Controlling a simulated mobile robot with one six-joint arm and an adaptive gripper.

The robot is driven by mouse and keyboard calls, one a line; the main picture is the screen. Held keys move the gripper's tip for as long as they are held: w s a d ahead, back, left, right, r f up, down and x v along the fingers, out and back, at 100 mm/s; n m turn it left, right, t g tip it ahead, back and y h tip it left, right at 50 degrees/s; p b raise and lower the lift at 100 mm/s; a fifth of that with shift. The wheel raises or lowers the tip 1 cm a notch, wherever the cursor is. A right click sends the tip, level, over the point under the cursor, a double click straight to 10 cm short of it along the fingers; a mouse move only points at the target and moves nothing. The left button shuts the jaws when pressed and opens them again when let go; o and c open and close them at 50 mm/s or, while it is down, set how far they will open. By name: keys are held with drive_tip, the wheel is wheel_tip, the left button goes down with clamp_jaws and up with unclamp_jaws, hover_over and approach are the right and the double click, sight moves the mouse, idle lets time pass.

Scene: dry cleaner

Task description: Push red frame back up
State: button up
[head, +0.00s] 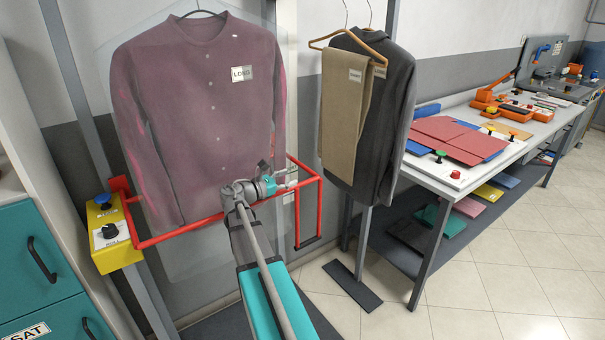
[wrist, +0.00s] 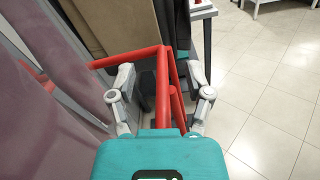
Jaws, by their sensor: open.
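The red frame (head: 180,233) is a tubular bar frame that juts out from the post around the bagged shirt, with its far-right corner near the hanging trousers. My gripper (head: 279,176) is at the right part of the frame, in front of the shirt. In the wrist view my gripper (wrist: 161,76) is open, one finger on each side of the red frame (wrist: 167,60) near a corner. I cannot tell whether the fingers touch the bar. Part of the frame is hidden behind my arm and gripper.
A maroon shirt (head: 190,110) hangs in a clear bag beside the frame. Tan trousers (head: 345,110) and a dark jacket (head: 399,110) hang to the right. A yellow control box (head: 117,256) is at left. A work table (head: 430,175) stands right; the tiled floor (head: 500,260) is open.

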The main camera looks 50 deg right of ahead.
drive_tip(key=x, duration=0.6)
idle(0.3)
clamp_jaws()
drive_tip(key=c, duration=0.9)
unclamp_jaws()
drive_tip(key=o, duration=0.9)
drive_tip(key=shift+w+a, duration=0.1)
drive_tip(key=v, duration=1.1)
drive_tip(key=shift+a, duration=0.4)
